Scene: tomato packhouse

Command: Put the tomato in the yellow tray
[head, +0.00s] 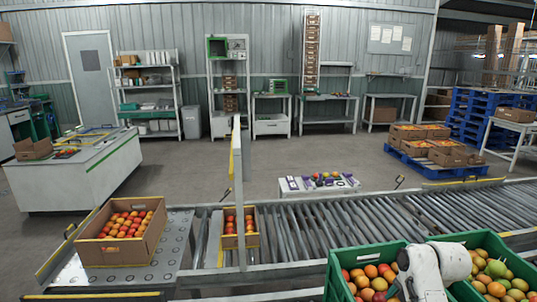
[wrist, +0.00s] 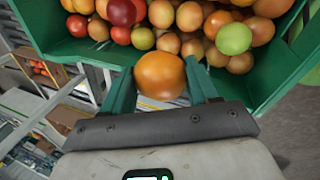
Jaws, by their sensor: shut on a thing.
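In the wrist view my gripper (wrist: 160,82) is shut on an orange tomato (wrist: 161,72), one green finger on each side of it. The held tomato is in front of a green crate (wrist: 65,50) full of red, orange and green tomatoes. In the head view my white arm reaches over the green crates at the lower right; the fingers and the held tomato cannot be made out there. I cannot clearly pick out a yellow tray; flat yellow-edged shapes (head: 92,135) lie on the grey-topped table at the left, too small to tell.
A cardboard box of tomatoes (head: 92,253) stands at the left end of the roller conveyor (head: 330,226). A smaller yellow-edged box (head: 239,241) sits mid-conveyor behind a thin upright post (head: 241,190). The rollers right of it are bare.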

